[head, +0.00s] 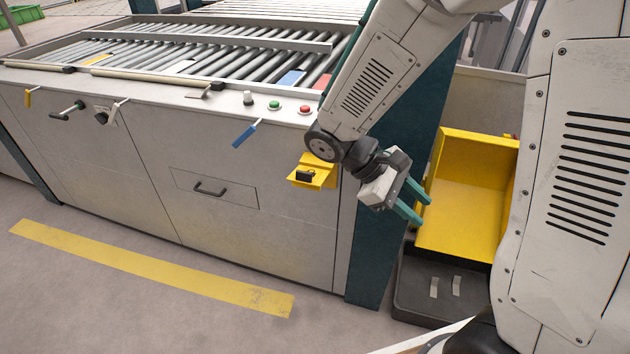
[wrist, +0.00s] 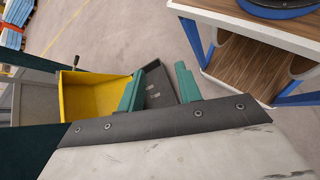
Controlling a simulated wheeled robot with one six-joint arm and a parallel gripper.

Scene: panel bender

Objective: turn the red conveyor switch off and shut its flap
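A small yellow housing (head: 316,163) is on the conveyor's front panel near its right end. A yellow plate, seemingly its flap (head: 322,181), juts out below it, with a black block or knob (head: 304,176) in front. I cannot make out a red switch inside, and my arm covers part of the housing's top. A red round button (head: 305,109) sits on the ledge above, beside a green one. My gripper (head: 424,209) is right of the housing and apart from it, pointing down to the right. Its teal fingers are spread and empty, also in the wrist view (wrist: 161,76).
A yellow bin (head: 462,205) stands right of the conveyor above a dark base. A blue-handled lever (head: 245,134), a drawer handle (head: 210,188) and several other controls stick out from the panel. A wooden-shelved bench (wrist: 245,60) shows in the wrist view. The floor in front is clear.

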